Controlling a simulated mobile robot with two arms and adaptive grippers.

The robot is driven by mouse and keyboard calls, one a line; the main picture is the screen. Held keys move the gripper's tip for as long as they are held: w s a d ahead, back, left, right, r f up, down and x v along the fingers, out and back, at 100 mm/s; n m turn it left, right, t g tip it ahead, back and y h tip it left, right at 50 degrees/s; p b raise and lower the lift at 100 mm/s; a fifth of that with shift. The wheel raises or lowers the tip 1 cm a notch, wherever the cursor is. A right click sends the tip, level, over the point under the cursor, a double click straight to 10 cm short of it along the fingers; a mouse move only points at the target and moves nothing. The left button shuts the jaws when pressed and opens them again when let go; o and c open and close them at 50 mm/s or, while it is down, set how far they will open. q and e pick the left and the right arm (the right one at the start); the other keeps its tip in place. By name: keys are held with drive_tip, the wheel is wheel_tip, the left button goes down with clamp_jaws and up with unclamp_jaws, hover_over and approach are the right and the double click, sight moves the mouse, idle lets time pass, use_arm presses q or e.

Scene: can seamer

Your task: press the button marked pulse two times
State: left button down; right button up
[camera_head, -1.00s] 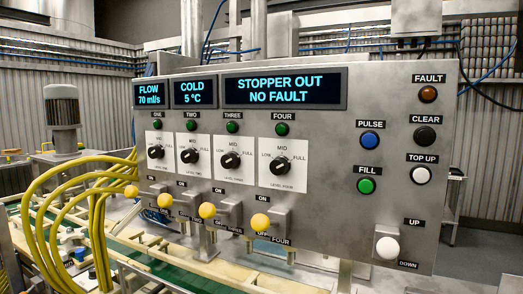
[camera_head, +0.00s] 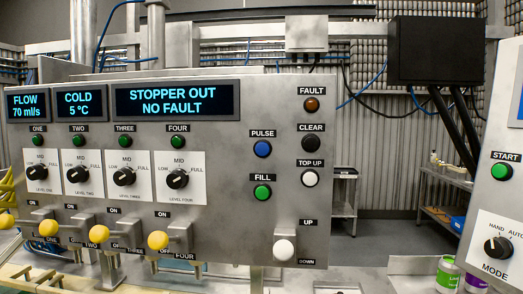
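The pulse button (camera_head: 263,149) is blue and round, on the grey control panel (camera_head: 225,225), just below its PULSE label. It sits right of the FOUR dial and above the green FILL button (camera_head: 262,192). The panel's right-hand display (camera_head: 176,99) reads STOPPER OUT, NO FAULT. Neither of my grippers shows in the head view, and nothing covers the pulse button.
Beside it are the FAULT lamp (camera_head: 312,104), black CLEAR button (camera_head: 311,142), white TOP UP button (camera_head: 310,178) and white UP/DOWN lever knob (camera_head: 284,249). Yellow-knobbed levers (camera_head: 158,240) jut out lower left. A second panel (camera_head: 497,215) with START and MODE stands at right.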

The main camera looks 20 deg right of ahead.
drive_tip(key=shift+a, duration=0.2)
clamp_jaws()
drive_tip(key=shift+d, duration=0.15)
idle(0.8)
